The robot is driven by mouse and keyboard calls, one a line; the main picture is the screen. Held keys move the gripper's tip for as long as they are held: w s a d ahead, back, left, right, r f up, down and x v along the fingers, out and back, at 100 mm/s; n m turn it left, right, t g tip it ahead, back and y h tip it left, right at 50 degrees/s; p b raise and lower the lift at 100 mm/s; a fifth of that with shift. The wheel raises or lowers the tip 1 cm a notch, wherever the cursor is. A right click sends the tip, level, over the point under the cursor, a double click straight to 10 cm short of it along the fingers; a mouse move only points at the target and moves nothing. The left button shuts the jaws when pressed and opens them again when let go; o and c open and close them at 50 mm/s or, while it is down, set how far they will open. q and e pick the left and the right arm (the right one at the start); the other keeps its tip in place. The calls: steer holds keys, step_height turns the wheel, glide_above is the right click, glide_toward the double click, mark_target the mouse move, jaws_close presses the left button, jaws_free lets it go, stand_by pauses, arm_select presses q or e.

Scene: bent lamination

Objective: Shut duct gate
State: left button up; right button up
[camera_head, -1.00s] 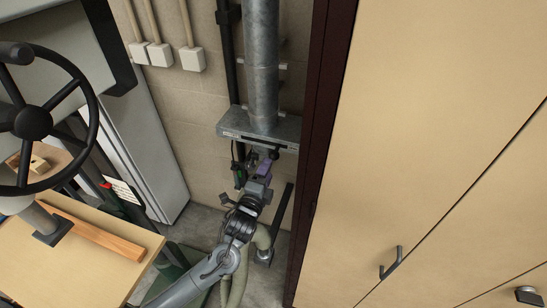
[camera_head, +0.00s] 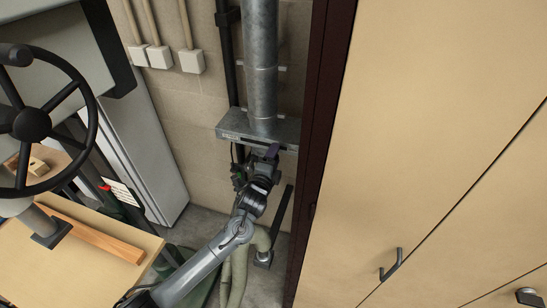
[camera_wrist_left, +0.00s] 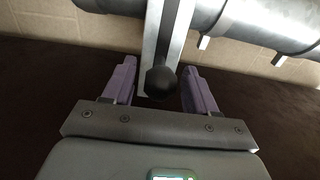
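The duct gate (camera_head: 236,128) is a flat galvanised metal housing across the vertical round duct (camera_head: 262,65) by the back wall. In the left wrist view, a narrow metal bar (camera_wrist_left: 164,35) runs out from the duct towards me and ends in a round black knob (camera_wrist_left: 162,82). My left gripper (camera_wrist_left: 160,86) is open, with one purple finger on each side of the knob and visible gaps. In the head view, my left gripper (camera_head: 268,155) is just below the gate housing and hides the knob. My right gripper is not in view.
A dark red upright post (camera_head: 320,150) and a tall wooden cabinet (camera_head: 430,110) stand close on the right. A bench with a wooden top (camera_head: 60,265) and a black handwheel (camera_head: 32,124) are on the left. A flexible hose (camera_head: 239,265) hangs below my arm.

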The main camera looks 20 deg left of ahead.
arm_select(q)
jaws_close()
steer(key=a+p, duration=0.1)
steer(key=a, duration=1)
steer(key=shift+s+a, duration=0.15)
steer(key=shift+s, duration=0.05)
steer(key=shift+a, duration=0.3)
steer(key=shift+c, duration=1.5)
jaws_free()
steer(key=o, duration=0.4)
steer(key=shift+a, duration=0.2)
steer(key=shift+c, duration=0.2)
steer(key=shift+d, duration=0.15)
steer(key=shift+s, duration=0.15)
